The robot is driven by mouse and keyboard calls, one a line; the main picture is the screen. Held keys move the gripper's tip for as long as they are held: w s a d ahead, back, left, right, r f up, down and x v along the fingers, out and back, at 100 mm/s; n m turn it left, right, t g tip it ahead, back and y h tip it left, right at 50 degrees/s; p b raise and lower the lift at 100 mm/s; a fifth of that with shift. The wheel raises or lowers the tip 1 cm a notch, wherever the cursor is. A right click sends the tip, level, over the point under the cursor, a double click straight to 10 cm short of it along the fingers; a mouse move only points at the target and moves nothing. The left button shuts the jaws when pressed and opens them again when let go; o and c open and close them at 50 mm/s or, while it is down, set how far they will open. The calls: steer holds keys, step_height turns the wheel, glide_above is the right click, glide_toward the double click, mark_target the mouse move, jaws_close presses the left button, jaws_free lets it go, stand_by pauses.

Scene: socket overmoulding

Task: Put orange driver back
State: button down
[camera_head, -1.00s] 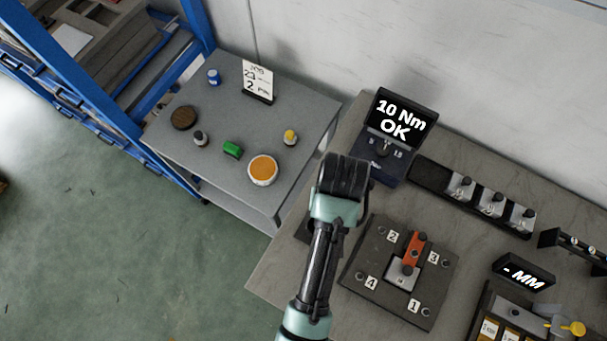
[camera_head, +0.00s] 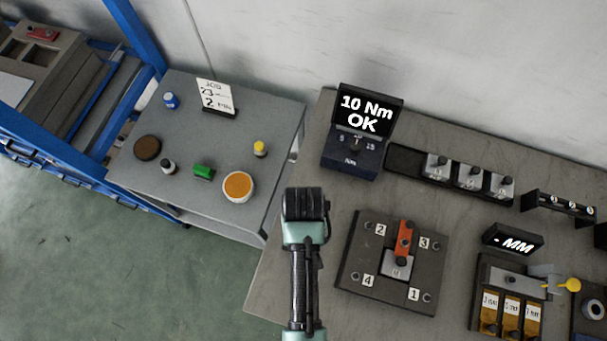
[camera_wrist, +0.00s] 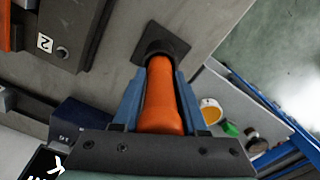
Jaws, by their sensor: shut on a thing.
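The orange driver (camera_wrist: 160,105) is between the fingers of my gripper (camera_wrist: 160,78) in the wrist view, and the gripper is shut on it. Its far end meets a dark collar at a black square base (camera_wrist: 162,44) on the bench. I cannot tell whether the driver is seated in that base or just above it. In the head view my arm's wrist hides the gripper, the driver and the base.
A fixture plate (camera_head: 355,275) with numbered corners and an orange clamp lies right of my arm. A display reading "10 Nm OK" (camera_head: 366,113) stands behind. A grey side table (camera_head: 215,135) at left holds small containers and a card. Several metal blocks sit in a black rack (camera_head: 405,160).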

steer(key=shift+f, duration=0.2)
steer(key=shift+f, duration=0.15)
steer(key=shift+c, duration=2.2)
jaws_free()
